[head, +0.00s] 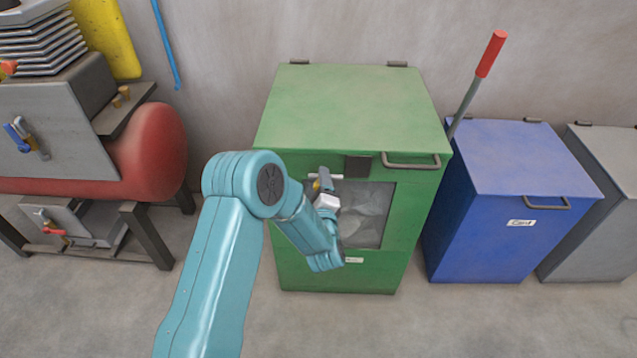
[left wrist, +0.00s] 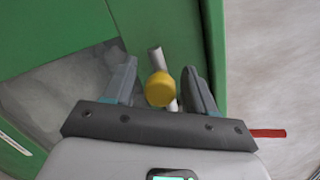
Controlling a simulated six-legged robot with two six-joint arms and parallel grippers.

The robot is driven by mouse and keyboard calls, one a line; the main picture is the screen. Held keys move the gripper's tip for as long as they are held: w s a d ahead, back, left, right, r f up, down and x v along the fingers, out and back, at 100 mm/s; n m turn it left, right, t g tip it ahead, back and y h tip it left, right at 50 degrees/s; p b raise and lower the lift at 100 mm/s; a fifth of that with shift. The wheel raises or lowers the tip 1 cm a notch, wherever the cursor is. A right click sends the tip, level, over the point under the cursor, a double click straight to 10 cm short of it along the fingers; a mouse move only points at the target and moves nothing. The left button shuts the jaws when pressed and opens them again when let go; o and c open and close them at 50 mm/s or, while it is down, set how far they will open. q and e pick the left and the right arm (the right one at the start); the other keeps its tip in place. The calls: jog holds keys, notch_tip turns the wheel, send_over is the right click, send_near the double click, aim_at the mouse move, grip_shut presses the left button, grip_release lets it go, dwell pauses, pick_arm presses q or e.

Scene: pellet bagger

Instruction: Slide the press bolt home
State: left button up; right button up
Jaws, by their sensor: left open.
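The green press (head: 352,105) stands against the wall, with a window in its front. The press bolt is a pale metal rod (left wrist: 155,57) with a round yellow knob (left wrist: 160,90); a short piece of the rod (head: 336,176) shows in the head view beside the window's upper left. My left gripper (left wrist: 160,72) is open, with one finger on each side of the rod and knob; contact cannot be told. In the head view my left gripper (head: 321,185) is at the press front and hides most of the bolt. My right gripper is out of view.
A blue bin (head: 520,160) and a grey bin (head: 605,165) stand right of the press. A grey lever with a red grip (head: 491,53) rises between press and blue bin. A red tank (head: 150,150) on a stand is at left. The floor in front is clear.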

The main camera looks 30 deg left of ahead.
aim_at(337, 179)
pick_arm(q)
jog(key=shift+w+a, duration=0.15)
jog(key=shift+w, duration=0.05)
grip_shut()
jog(key=w+d, duration=0.1)
jog(key=d, duration=0.1)
jog(key=w+d, duration=0.1)
jog(key=d, duration=0.1)
jog(key=shift+w+b, duration=0.2)
jog(key=shift+b, duration=0.1)
jog(key=shift+d, duration=0.15)
grip_release()
jog(key=shift+w+d, duration=0.1)
jog(key=shift+w, duration=0.05)
